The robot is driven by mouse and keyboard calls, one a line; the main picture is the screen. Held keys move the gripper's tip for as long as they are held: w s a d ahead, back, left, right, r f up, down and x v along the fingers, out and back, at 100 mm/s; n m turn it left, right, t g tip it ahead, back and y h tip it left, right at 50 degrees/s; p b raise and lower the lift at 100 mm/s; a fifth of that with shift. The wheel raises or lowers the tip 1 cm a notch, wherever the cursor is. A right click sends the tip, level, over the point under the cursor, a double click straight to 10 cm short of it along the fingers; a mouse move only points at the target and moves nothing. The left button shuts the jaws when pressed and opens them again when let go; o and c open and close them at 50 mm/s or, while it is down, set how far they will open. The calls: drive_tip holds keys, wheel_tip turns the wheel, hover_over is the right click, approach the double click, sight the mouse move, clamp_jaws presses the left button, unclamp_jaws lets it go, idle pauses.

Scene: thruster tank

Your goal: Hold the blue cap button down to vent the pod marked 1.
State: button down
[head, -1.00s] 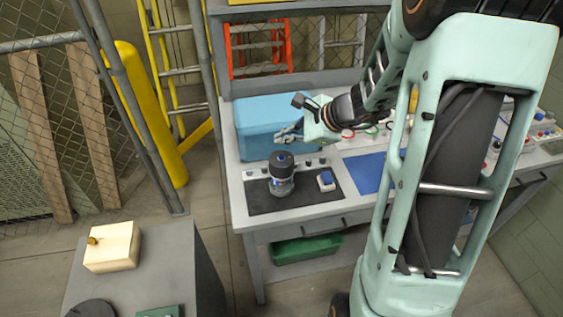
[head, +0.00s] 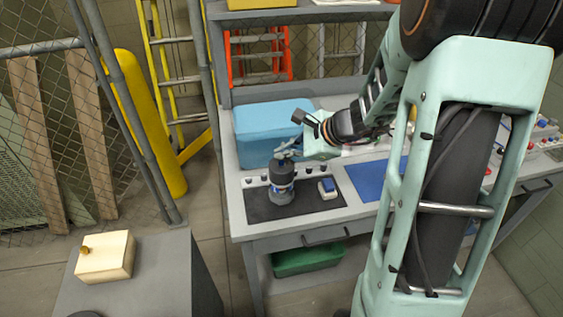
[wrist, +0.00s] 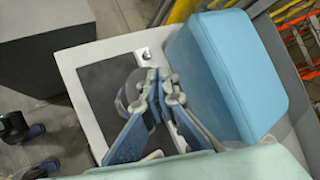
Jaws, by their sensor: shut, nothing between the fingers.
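The pod (head: 281,186), a dark upright cylinder with a grey and blue lower band, stands on the black mat (head: 248,208) at the bench's left end. Its number cannot be read. My gripper (head: 280,153) is shut and empty, with its fingertips at the pod's top. Whether they touch or press the blue cap button cannot be told; the button is mostly hidden by the fingers. In the wrist view my gripper (wrist: 158,74) reaches over the mat, and the pod (wrist: 131,90) shows partly, as a grey round shape beside and behind the left finger.
A light blue box (head: 268,120) stands close behind the pod. A small white block with a blue top (head: 328,188) sits right of it on the mat. Several small knobs line the mat's back edge. A blue mat (head: 369,178) lies farther right.

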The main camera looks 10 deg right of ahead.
sight(283, 164)
drive_tip(key=shift+f, duration=0.15)
idle(0.7)
drive_tip(key=shift+f+b, duration=0.3)
drive_tip(key=shift+b, duration=0.3)
drive_tip(key=shift+f+b, duration=0.45)
drive_tip(key=shift+b, duration=0.15)
idle(0.4)
idle(3.1)
drive_tip(key=shift+r+p, duration=0.65)
drive_tip(key=shift+r, duration=0.25)
drive_tip(key=shift+r+p, duration=1.9)
drive_tip(key=shift+r, duration=0.65)
